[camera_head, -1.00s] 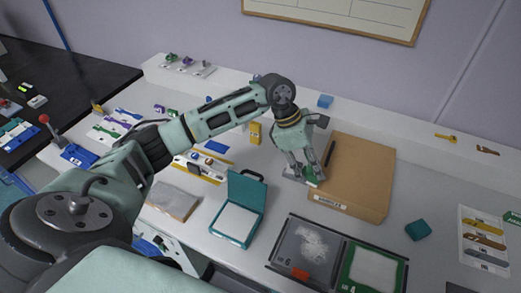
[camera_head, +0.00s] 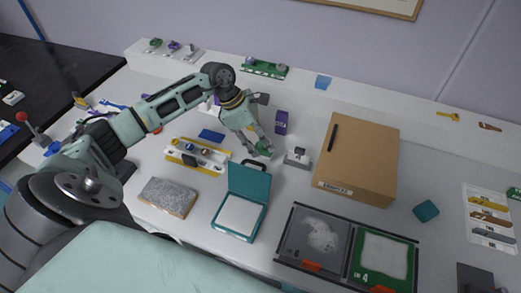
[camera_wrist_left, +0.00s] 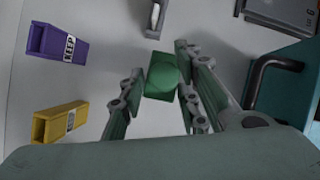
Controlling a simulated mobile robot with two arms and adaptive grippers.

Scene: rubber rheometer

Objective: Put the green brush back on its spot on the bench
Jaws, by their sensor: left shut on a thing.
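My left gripper (camera_head: 256,147) is shut on the green brush (camera_head: 264,149) above the bench (camera_head: 295,190), just behind the open teal case (camera_head: 240,217). In the left wrist view the green brush (camera_wrist_left: 162,78) sits between the two fingers (camera_wrist_left: 160,95); only its green block-like part shows clearly, and the rest is hidden. I cannot tell whether it touches the bench. A small grey metal holder (camera_head: 297,158) stands just right of the gripper. My right gripper is not in view.
A cardboard box (camera_head: 360,150) stands to the right. Purple (camera_wrist_left: 62,45) and yellow (camera_wrist_left: 60,122) bins show in the left wrist view. Two trays (camera_head: 280,252) lie in front. A yellow rack (camera_head: 197,158) and a grey slab (camera_head: 168,196) lie to the left. A teal block (camera_head: 426,211) lies at right.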

